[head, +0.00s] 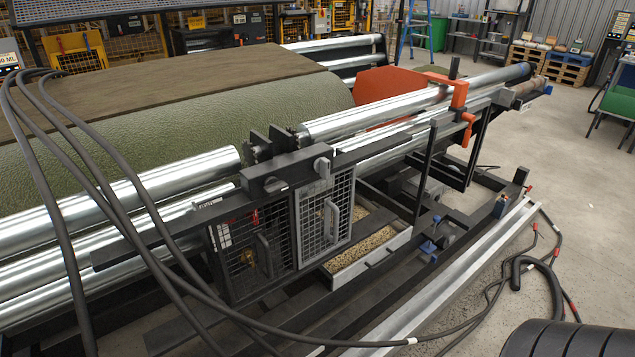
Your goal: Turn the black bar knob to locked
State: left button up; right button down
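A dark, round knob-like part (274,185) sits on the front face of the black beam (225,203), above the left mesh door. A small pale mark lies just to its right. A greyer round part (322,167) sits on the same beam, above the right mesh door. Both are small, and I cannot tell for certain which is the black bar knob or how its bar is turned. Neither of my grippers shows in the head view, and nothing is seen touching these parts.
Two mesh doors (324,222) with handles hang below the beam. Steel rollers (120,205) run along the green turf roll (220,120). Thick black hoses (100,170) cross the left front. An orange clamp (459,96) grips the right roller. Concrete floor (590,225) is open at right.

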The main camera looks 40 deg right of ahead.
aim_at(272, 185)
jog(key=z, duration=1)
